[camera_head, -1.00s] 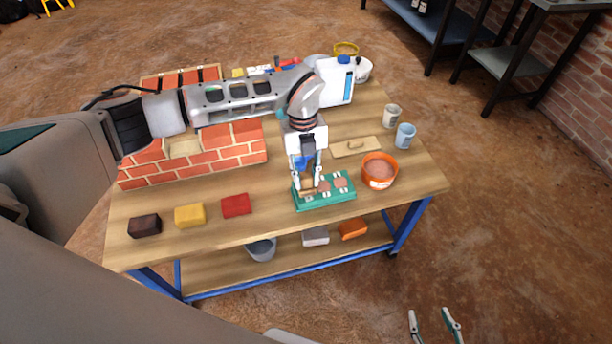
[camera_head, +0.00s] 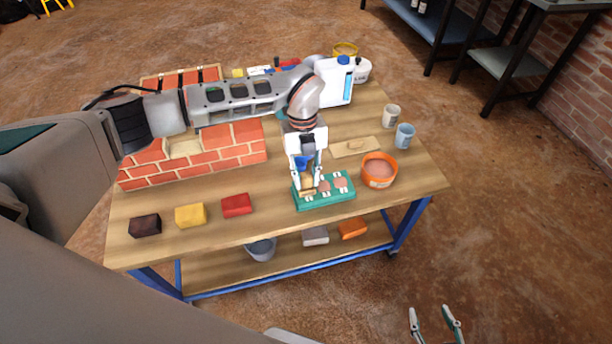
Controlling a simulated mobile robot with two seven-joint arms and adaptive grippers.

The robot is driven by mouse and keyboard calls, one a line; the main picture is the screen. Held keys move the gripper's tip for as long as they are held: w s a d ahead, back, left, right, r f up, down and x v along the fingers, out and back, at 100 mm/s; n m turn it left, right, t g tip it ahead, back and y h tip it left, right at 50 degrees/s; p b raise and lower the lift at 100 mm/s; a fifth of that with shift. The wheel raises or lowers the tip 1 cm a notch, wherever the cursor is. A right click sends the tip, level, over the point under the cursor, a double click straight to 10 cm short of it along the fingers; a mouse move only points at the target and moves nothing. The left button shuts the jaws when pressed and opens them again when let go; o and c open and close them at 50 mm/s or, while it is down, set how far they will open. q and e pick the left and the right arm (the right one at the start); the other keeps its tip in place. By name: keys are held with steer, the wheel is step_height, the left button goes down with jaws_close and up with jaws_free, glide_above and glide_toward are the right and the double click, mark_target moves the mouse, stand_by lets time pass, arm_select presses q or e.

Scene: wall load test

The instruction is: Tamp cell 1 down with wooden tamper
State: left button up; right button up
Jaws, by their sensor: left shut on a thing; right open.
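A green mould (camera_head: 326,199) with a row of cells lies near the front edge of the table. Pinkish-brown mix shows in its middle and right cells. My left gripper (camera_head: 307,182) points down over the mould's left end and is shut on the wooden tamper (camera_head: 307,187). The tamper is at the leftmost cell, which it and the fingers mostly hide; I cannot tell how deep it sits. My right gripper (camera_head: 437,325) is open and empty, low at the right, off the table over the floor.
An orange bowl of mix (camera_head: 379,171) stands just right of the mould, with a wooden float (camera_head: 354,148) behind it. Two cups (camera_head: 404,136) stand at the right. A brick wall (camera_head: 210,153) lies under my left arm. Red (camera_head: 237,205), yellow (camera_head: 191,215) and dark (camera_head: 145,225) blocks sit front left.

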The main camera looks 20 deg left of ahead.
arm_select(q)
steer(key=shift+s+f, duration=0.1)
stand_by(0.3)
steer(key=shift+r+p, duration=1.25)
steer(key=shift+r, duration=0.6)
steer(key=shift+r+p, duration=1.25)
steer(key=shift+r, duration=0.45)
arm_select(e)
step_height(320, 180, up, 8)
steer(key=w, duration=0.2)
steer(key=shift+w+f+t, duration=0.25)
steer(key=shift+w+t, duration=0.1)
steer(key=shift+t, duration=0.05)
